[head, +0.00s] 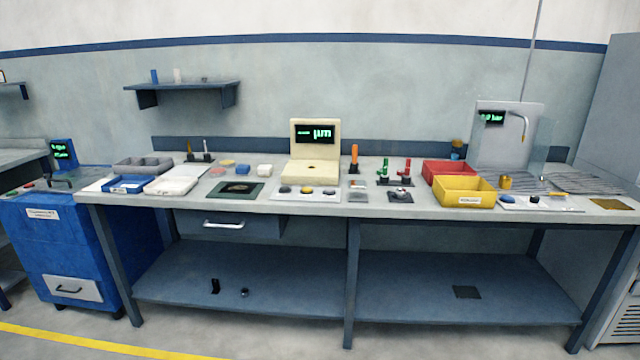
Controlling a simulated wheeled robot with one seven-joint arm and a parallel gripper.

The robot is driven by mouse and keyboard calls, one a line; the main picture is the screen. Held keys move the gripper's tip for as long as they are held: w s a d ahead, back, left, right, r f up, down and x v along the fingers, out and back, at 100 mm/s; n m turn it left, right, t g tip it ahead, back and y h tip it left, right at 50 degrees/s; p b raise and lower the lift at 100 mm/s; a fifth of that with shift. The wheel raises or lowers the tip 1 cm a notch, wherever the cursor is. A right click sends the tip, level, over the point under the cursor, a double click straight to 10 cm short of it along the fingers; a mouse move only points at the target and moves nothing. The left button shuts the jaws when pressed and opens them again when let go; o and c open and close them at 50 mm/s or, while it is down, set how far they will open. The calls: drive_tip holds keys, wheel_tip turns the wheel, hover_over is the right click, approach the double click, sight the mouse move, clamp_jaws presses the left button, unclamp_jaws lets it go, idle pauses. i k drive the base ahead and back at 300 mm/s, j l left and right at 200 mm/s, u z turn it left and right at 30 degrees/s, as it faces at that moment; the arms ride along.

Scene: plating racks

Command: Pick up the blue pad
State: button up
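A small round blue pad (242,169) lies on the workbench (330,208), left of the cream display instrument. A yellow-orange pad (228,163) and a pinkish pad (217,171) lie just to its left, and a white block (264,170) sits to its right. Another small blue item (507,198) lies on a white tray at the right of the bench; its exact shape is too small to tell. My gripper is not in view.
A cream instrument (315,155) stands right of the pads. In front lie a dark green mat (234,197) and a white tray with round pieces (305,200). Red (449,168) and yellow (463,193) bins stand at right. A wall shelf (185,90) hangs above left.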

sight(243, 170)
drive_tip(key=i+u, duration=0.25)
drive_tip(key=i, duration=0.35)
drive_tip(key=i+l+u, duration=0.2)
drive_tip(key=i, duration=0.45)
drive_tip(key=i+l+u, duration=0.1)
drive_tip(key=i+u, duration=0.15)
drive_tip(key=i, duration=0.35)
drive_tip(key=i+j+u, duration=0.25)
drive_tip(key=i, duration=0.65)
drive_tip(key=i+u, duration=0.25)
drive_tip(key=i, duration=0.65)
drive_tip(key=i+j, duration=0.1)
drive_tip(key=i, duration=0.2)
drive_tip(key=l+z, duration=0.05)
